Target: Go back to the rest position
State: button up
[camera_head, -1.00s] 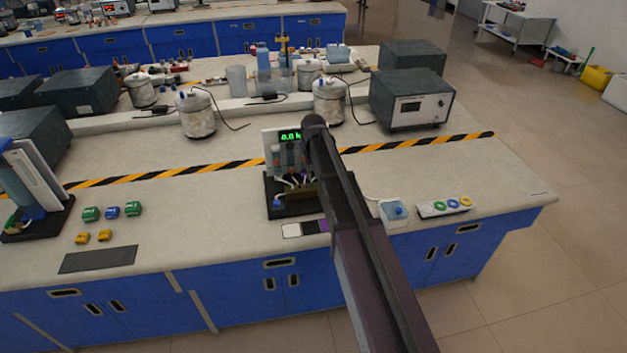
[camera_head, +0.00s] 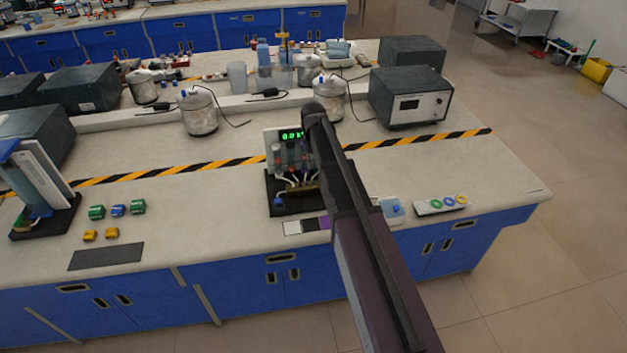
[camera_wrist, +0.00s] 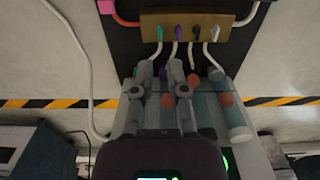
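My arm reaches from the bottom of the head view over the bench (camera_head: 215,240). My gripper (camera_wrist: 161,68) shows in the wrist view with its two grey fingers apart and nothing visible between them. Beyond the fingertips is a brown terminal block (camera_wrist: 198,26) with teal, purple, black and white plugs and leads. In the head view, a device with a green lit display (camera_head: 291,135) stands on a black base (camera_head: 290,206). The arm's end is at this device and hides part of it. I cannot tell whether the fingers touch anything.
Green, blue and yellow blocks (camera_head: 117,210) and a dark mat (camera_head: 106,256) lie left of the device. A blue-topped box (camera_head: 393,208) and a ringed strip (camera_head: 442,204) lie right. Metal cans (camera_head: 198,112) and a grey instrument (camera_head: 410,102) stand behind.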

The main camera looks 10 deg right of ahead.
jog(key=s, duration=2.6)
jog(key=shift+s, duration=0.1)
